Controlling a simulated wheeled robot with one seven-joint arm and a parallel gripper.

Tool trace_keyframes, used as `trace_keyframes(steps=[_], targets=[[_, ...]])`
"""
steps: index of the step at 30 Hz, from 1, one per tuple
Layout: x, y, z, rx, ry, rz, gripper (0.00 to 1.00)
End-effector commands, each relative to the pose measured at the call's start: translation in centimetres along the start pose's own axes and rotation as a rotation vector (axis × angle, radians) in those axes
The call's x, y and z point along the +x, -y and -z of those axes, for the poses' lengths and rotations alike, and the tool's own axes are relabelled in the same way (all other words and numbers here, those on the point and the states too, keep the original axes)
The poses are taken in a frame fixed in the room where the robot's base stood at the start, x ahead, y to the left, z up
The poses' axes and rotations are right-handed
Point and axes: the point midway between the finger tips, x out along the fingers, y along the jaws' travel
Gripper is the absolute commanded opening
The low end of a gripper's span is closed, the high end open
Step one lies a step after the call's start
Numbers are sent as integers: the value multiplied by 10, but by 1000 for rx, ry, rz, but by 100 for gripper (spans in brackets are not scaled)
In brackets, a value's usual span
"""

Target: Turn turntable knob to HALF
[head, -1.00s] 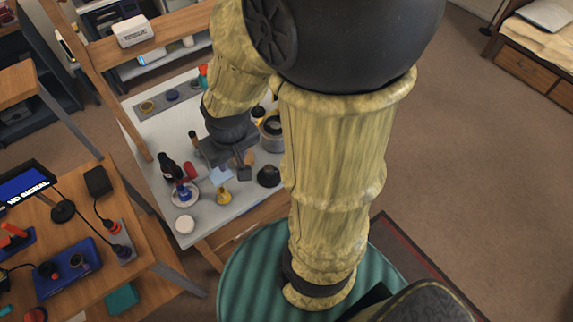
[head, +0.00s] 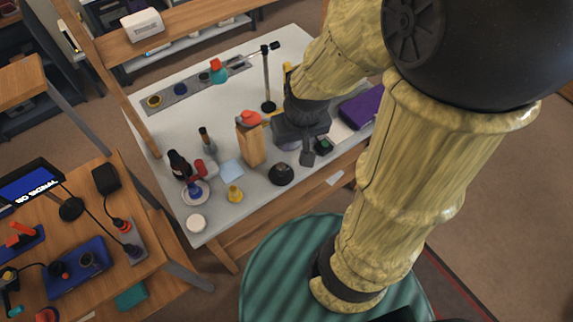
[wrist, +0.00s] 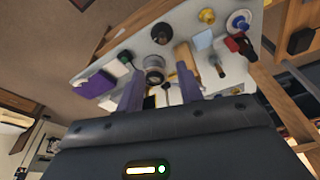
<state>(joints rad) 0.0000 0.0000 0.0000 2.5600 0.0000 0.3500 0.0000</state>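My gripper (wrist: 160,74) is open in the wrist view, its two purple fingers apart with nothing held between them. In the head view it hangs over the right part of the white table, its fingers mostly hidden. I cannot tell for sure which item is the turntable knob. A white disc with a blue round piece (head: 195,190) sits at the table's front left, well left of my gripper; it also shows in the wrist view (wrist: 239,21). A black round piece (head: 281,174) sits nearer, just below my gripper in the picture. No HALF marking is legible.
A wooden block (head: 254,148) with an orange item on top stands left of my gripper. A black stand (head: 266,80) rises behind. A purple box (head: 358,110) lies at right. A grey strip with round pieces (head: 182,92) runs along the back.

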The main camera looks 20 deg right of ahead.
Motion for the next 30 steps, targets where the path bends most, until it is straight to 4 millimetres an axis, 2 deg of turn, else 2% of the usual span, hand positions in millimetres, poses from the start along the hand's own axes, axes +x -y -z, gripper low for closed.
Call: trace_keyframes(steps=[5, 7, 11, 14, 30], targets=[[0, 0, 0, 0, 0, 0, 36], [1, 0, 0, -1, 0, 0, 50], [12, 0, 4, -20, 8, 1, 52], [31, -1, 11, -57, 26, 3, 52], [171, -4, 80, -449, 183, 46, 52]])
